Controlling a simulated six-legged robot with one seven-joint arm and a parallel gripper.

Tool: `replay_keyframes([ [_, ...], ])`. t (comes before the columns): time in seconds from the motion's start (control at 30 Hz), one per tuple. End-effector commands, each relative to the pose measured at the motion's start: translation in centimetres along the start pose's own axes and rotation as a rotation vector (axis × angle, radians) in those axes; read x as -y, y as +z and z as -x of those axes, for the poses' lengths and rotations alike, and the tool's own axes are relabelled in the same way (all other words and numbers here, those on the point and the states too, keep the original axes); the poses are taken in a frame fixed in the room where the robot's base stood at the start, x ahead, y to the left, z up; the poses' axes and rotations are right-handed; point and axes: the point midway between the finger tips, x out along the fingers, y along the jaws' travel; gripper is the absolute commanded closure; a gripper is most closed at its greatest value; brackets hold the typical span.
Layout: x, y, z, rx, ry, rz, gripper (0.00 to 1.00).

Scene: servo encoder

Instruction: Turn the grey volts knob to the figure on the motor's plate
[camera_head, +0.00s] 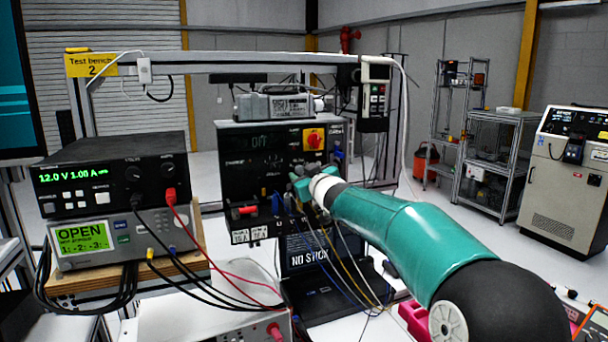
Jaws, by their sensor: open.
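A black power supply (100,172) stands at the left, its green display reading 12.0 V 1.00 A. Two dark round knobs sit at its upper right. The left one (133,173) seems to be the volts knob, but its label is too small to read surely. A grey metal unit (262,107) with a pale coded plate (291,107) sits on the dark test box; it may be the motor, and the plate's figures are not legible. My gripper (298,186) is open in front of the test box, well right of the knobs. Its fingertips are partly hard to make out.
The dark test box (245,165) has a red-and-yellow switch and several cables below. A lower grey instrument (140,232) reads OPEN. Red and black leads hang between the supply and my arm. A laptop (300,255) sits below my gripper.

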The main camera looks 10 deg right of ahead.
Motion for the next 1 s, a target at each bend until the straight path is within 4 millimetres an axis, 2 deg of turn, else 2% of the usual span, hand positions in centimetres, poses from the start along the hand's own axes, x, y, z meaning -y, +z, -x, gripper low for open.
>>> replay_keyframes([
  [0.33,-0.05,0.0,-0.47,0.0,0.001,0.0,0.58],
  [0.5,-0.05,-0.01,-0.45,0.0,0.001,0.0,0.91],
  [0.57,-0.05,0.0,-0.45,0.0,0.001,0.0,1.0],
  [1.0,0.01,-0.03,-0.45,0.0,0.0,0.077,1.0],
])
